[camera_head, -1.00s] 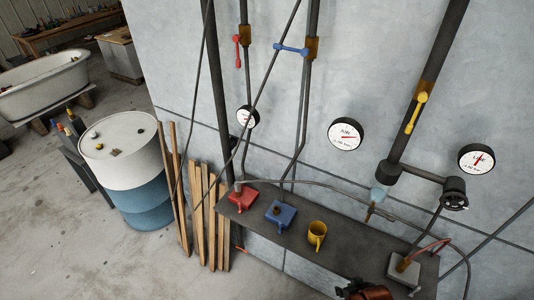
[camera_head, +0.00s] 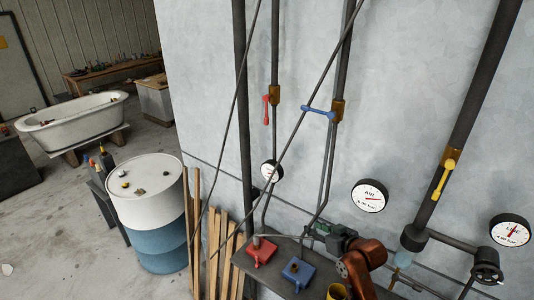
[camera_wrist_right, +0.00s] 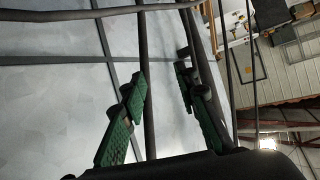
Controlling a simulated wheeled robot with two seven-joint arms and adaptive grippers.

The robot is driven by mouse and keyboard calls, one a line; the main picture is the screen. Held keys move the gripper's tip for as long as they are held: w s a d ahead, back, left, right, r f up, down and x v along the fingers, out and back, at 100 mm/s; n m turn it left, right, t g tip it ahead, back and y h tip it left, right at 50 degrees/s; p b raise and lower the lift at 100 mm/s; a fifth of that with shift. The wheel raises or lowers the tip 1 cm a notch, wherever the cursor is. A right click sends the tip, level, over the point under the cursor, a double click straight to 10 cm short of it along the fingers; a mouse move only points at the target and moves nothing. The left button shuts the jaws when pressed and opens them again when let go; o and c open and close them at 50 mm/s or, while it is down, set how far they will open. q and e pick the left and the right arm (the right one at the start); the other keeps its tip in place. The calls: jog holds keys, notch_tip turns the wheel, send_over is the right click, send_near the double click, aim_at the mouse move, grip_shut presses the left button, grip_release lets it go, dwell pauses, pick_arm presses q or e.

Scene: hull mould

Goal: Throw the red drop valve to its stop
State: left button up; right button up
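The red valve lever (camera_head: 266,110) hangs upright beside its brass body (camera_head: 276,95) on a thin dark pipe, upper middle of the head view. My right gripper (camera_head: 314,232) is well below it and to the right, in front of the wall just above the shelf. The right wrist view shows its two green-padded fingers (camera_wrist_right: 160,76) spread apart, with a dark pipe visible between them. Nothing is clearly held. The red lever is not visible in that wrist view. My left gripper is not in view.
A blue lever (camera_head: 318,111) and a yellow lever (camera_head: 443,180) sit on pipes to the right. Slanting dark cables cross before the wall. A drum (camera_head: 150,215) stands left.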

jog(key=w+a+r+n+t+y, duration=0.1)
jog(key=w+a+r, duration=0.2)
jog(key=r, duration=0.4)
jog(key=w+a+r+y, duration=0.1)
jog(key=w+a+r, duration=0.1)
jog(key=r, duration=0.5)
jog(key=w+a+r+n+t+y, duration=0.1)
jog(key=w+a+r, duration=0.2)
jog(key=r, duration=0.5)
jog(key=n+y, duration=0.2)
jog(key=y, duration=0.1)
send_near(266, 117)
jog(key=x, duration=0.3)
jog(key=p+x, duration=0.3)
jog(key=x, duration=0.4)
jog(key=shift+w+d+r+p, duration=0.1)
jog(key=shift+w+d+p, duration=0.1)
jog(key=shift+p, duration=0.1)
jog(key=shift+w+a, duration=0.15)
jog(key=shift+w, duration=0.1)
jog(key=shift+f, duration=0.2)
jog(key=shift+c, duration=0.2)
grip_shut()
